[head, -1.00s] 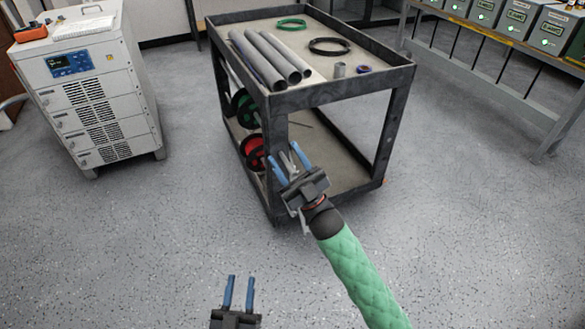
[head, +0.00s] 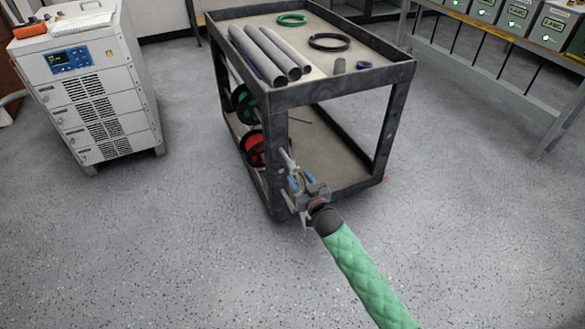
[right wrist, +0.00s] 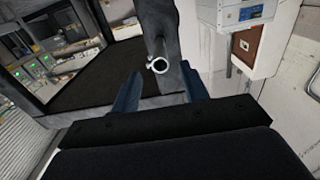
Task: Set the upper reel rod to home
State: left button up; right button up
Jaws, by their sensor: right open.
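My right gripper (head: 296,183) is at the near corner post of the cart, low beside the red reel (head: 255,149). In the right wrist view its two blue fingers (right wrist: 160,88) stand apart. A round, bright metal rod end (right wrist: 159,65) shows between them, pointing at the camera, with clear space to each finger. I cannot tell whether this is the upper reel rod. My left gripper is not in view.
The cart (head: 345,93) carries grey pipes (head: 270,55), a green coil (head: 291,20) and a black coil (head: 330,42) on top. A white cabinet (head: 97,90) stands left. A bench with grey boxes is at right. The floor in front is clear.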

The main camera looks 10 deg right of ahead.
aim_at(295, 171)
jog(key=shift+x, duration=3.2)
grip_shut()
